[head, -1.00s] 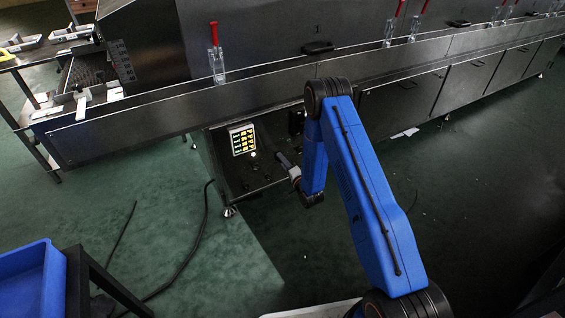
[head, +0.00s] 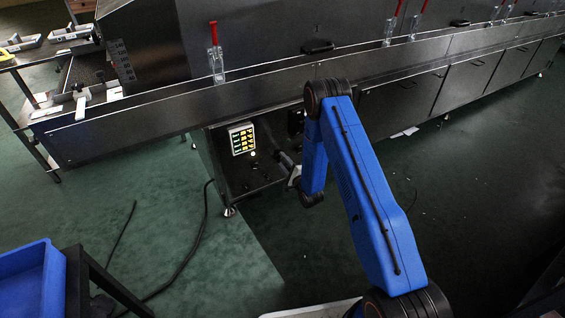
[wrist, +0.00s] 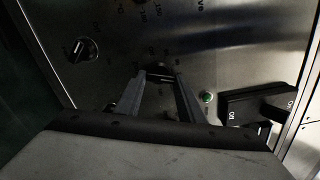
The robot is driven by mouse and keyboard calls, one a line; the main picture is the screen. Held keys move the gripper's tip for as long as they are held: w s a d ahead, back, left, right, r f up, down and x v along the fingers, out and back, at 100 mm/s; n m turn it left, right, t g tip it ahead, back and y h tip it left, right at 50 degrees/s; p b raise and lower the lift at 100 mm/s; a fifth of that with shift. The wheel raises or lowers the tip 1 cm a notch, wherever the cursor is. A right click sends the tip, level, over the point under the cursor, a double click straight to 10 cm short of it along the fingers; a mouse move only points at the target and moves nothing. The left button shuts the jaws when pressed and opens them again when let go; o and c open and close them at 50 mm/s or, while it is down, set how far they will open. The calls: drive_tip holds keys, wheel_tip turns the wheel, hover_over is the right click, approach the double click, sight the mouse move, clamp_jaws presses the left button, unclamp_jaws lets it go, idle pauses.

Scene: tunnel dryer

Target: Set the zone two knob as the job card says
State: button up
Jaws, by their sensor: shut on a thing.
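In the wrist view, my gripper (wrist: 159,76) reaches to the steel control panel (wrist: 225,60), its fingers shut on a small dark knob (wrist: 158,72). The fingers cover most of that knob, so its pointer and scale cannot be read. I cannot tell by label which zone it is. Another black knob with a light pointer line (wrist: 82,49) sits to the left, apart from my gripper. In the head view, my gripper (head: 281,157) is at the panel under the dryer, small and dark. I cannot make out a readable job card.
A lit green and yellow display (head: 242,139) is on the panel, left of my gripper. In the wrist view, a green button (wrist: 208,98) and a black switch handle (wrist: 262,106) are at right. A cable (head: 205,215) lies on the floor. A blue bin (head: 30,280) stands at lower left.

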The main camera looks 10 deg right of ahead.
idle(0.3)
drive_tip(key=o, duration=1)
drive_tip(key=shift+d+f, duration=0.1)
drive_tip(key=shift+o, duration=0.2)
drive_tip(key=v, duration=1.7)
drive_tip(key=shift+s+d, duration=0.1)
